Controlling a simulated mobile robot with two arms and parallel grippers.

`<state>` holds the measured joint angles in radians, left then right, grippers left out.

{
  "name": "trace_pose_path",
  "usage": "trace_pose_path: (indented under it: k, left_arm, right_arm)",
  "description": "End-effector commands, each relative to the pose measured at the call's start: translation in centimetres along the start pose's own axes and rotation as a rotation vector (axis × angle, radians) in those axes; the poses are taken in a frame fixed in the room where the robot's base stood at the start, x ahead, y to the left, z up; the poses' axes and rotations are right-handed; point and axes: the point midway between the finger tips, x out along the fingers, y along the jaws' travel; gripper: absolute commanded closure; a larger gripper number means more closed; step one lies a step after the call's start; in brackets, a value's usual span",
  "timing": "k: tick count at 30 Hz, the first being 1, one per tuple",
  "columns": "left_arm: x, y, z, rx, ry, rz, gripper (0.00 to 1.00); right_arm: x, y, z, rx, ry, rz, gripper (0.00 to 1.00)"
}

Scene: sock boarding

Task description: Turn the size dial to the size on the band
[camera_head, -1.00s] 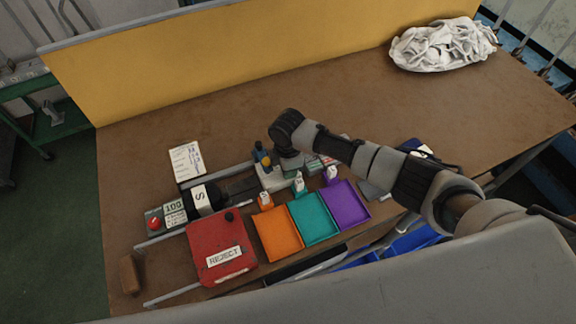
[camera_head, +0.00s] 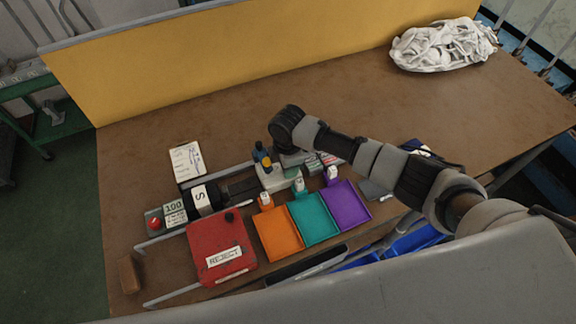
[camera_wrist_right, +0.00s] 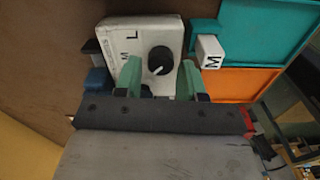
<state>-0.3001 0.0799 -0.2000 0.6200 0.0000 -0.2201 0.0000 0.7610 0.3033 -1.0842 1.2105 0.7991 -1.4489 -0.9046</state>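The size dial is a black knob (camera_wrist_right: 160,60) with a white pointer mark on a pale box, which also shows in the head view (camera_head: 272,178). Letters L and M show beside the knob; any S mark is hidden. The pointer mark faces toward my gripper, low in the right wrist view. My right gripper (camera_wrist_right: 163,78) is open, its two green fingers either side of the knob's lower part; I cannot tell whether they touch it. The white band (camera_head: 200,197) on the black form reads S. My left gripper is not in view.
Orange (camera_head: 278,234), teal (camera_head: 314,219) and purple (camera_head: 347,206) trays stand in front of the dial box. A red REJECT box (camera_head: 215,240) is left of them. A white card (camera_head: 187,159) lies behind.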

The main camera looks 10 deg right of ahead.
Motion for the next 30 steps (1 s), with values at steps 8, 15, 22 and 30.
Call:
trace_pose_path:
  k: [8, 15, 22, 30]
  left_arm:
    - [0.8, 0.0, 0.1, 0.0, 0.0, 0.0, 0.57]
    - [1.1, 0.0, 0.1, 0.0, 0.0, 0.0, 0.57]
    - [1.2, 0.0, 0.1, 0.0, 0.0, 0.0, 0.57]
    - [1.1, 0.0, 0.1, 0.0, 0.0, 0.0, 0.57]
  right_arm:
    - [-5.5, 0.1, 0.1, -0.002, 0.001, 0.006, 0.6]
    - [-8.9, 0.1, 0.0, -0.002, 0.001, 0.004, 0.6]
    - [-9.7, 0.0, 0.0, -0.001, -0.001, 0.002, 0.6]
    - [-9.6, 0.0, 0.0, -0.001, -0.001, 0.002, 0.6]
